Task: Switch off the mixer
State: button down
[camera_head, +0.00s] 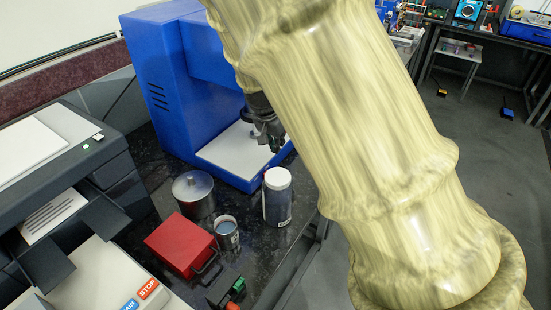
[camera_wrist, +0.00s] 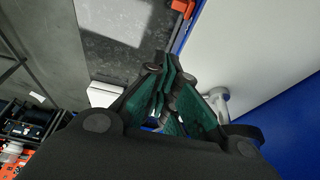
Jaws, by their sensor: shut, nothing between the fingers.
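The mixer appears to be the large blue machine (camera_head: 165,90) with a white base plate (camera_head: 228,158) on the dark bench. It also shows in the wrist view as a white surface (camera_wrist: 255,50) with a blue edge. A small red part (camera_wrist: 183,7) sits by that edge; I cannot tell if it is the switch. A grey knob-like part (camera_wrist: 219,97) lies just right of my fingers. My gripper (camera_head: 276,145) is over the front right of the base plate, partly hidden by my arm. In the wrist view my gripper (camera_wrist: 168,78) is shut and empty.
A white-lidded jar (camera_head: 277,195), a metal pot (camera_head: 194,193), a small cup (camera_head: 227,232) and a red box (camera_head: 181,245) stand in front of the mixer. A grey machine with a STOP button (camera_head: 147,288) is at left. Floor (camera_head: 470,150) is open at right.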

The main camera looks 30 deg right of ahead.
jog(key=p+x, duration=0.2)
jog(key=x, duration=0.7)
jog(key=shift+d+f, duration=0.1)
jog(key=shift+f, duration=0.3)
jog(key=shift+s+a+p, duration=0.25)
jog(key=shift+s+a, duration=0.25)
jog(key=shift+a, duration=0.3)
jog(key=shift+s+a+p, duration=0.25)
jog(key=shift+s+a, duration=0.2)
jog(key=shift+a, duration=0.4)
jog(key=shift+s, duration=0.1)
